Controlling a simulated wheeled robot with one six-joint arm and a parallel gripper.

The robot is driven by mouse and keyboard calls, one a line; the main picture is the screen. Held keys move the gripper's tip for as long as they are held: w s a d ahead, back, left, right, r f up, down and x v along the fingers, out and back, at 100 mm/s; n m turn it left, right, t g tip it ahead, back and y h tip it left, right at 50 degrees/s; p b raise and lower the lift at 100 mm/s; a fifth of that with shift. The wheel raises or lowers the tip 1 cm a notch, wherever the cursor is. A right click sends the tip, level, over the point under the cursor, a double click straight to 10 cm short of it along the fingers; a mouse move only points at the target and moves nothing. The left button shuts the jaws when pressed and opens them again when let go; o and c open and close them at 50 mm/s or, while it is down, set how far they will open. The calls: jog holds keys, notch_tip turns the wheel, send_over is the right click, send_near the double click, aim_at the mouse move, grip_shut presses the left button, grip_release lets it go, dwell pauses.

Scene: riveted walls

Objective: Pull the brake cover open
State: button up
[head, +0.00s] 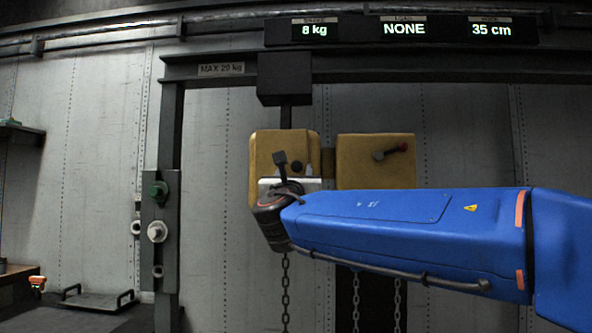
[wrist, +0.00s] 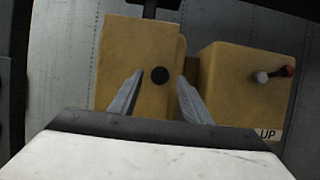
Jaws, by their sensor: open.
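A yellow housing (head: 265,145) hangs under the beam, and its front face also fills the middle of the wrist view (wrist: 120,60). A round black knob (wrist: 160,75) sits on that face; I take this face to be the brake cover, but no label shows. My gripper (wrist: 160,80) is open, with one grey finger left of the knob and one right of it. Nothing is held. I cannot tell how far the fingertips are from the face. In the head view my wrist hides the housing's lower part.
A second yellow box (head: 350,165) with a red-tipped crank (head: 390,152) and an "UP" label (wrist: 268,134) is close on the right. Chains (head: 285,295) hang below. A dark post (head: 170,130) with a valve-like plate (head: 160,215) stands left. A display (head: 400,30) reads 8 kg, NONE, 35 cm.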

jog(key=shift+x, duration=1.2)
jog(key=shift+c, duration=0.4)
grip_shut()
jog(key=shift+s+a, duration=0.1)
jog(key=shift+a, duration=0.05)
